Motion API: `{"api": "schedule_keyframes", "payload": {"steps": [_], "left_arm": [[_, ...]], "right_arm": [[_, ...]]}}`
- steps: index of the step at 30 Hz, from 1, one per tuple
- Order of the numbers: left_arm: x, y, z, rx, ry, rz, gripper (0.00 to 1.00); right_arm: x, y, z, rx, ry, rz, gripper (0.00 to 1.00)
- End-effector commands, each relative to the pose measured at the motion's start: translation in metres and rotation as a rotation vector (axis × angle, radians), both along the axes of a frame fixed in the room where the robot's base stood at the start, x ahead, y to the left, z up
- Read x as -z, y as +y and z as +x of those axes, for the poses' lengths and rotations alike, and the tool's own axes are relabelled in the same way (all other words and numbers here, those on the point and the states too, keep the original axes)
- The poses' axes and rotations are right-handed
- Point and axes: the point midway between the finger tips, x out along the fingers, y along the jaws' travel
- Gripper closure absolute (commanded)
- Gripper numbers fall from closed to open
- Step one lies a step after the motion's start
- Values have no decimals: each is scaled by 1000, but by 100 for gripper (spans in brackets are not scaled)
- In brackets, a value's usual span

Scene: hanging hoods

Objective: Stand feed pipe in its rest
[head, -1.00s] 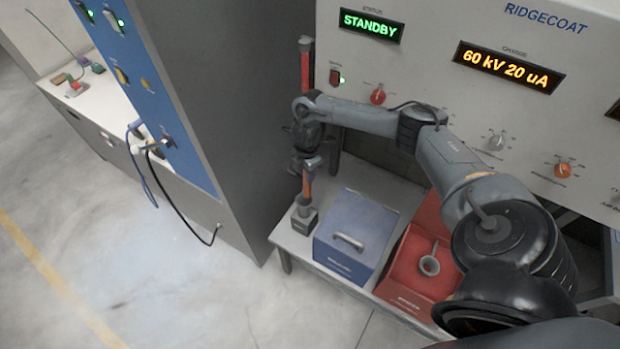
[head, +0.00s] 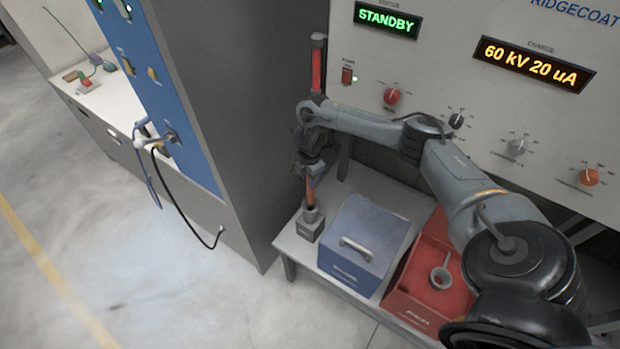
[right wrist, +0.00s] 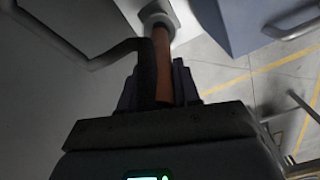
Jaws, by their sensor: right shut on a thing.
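The feed pipe (head: 317,70) is a long orange-red tube with a grey top end, standing nearly upright beside the cabinet. My right gripper (head: 311,172) is shut on its lower part. The pipe's rest (head: 308,230) is a small grey block with a round cup at the shelf's left front corner. The pipe's lower end meets the cup and appears to be inside it; how deep it sits cannot be told. In the right wrist view the orange pipe (right wrist: 161,62) runs up between the dark fingers to a pale grey fitting. My left gripper is not in view.
A blue box (head: 365,240) with a handle stands right of the rest. A red bin (head: 420,292) with a grey ring-shaped part (head: 440,277) is further right. A tall grey and blue cabinet (head: 215,110) stands close on the left. The control panel (head: 440,110) is behind.

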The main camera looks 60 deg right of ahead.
Motion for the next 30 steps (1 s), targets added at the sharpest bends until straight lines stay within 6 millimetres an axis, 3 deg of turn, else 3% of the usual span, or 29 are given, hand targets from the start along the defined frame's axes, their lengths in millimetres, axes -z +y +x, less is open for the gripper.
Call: {"api": "schedule_keyframes", "payload": {"steps": [30], "left_arm": [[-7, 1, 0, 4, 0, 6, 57]], "right_arm": [[-1, 0, 1, 1, -1, 0, 100]]}}
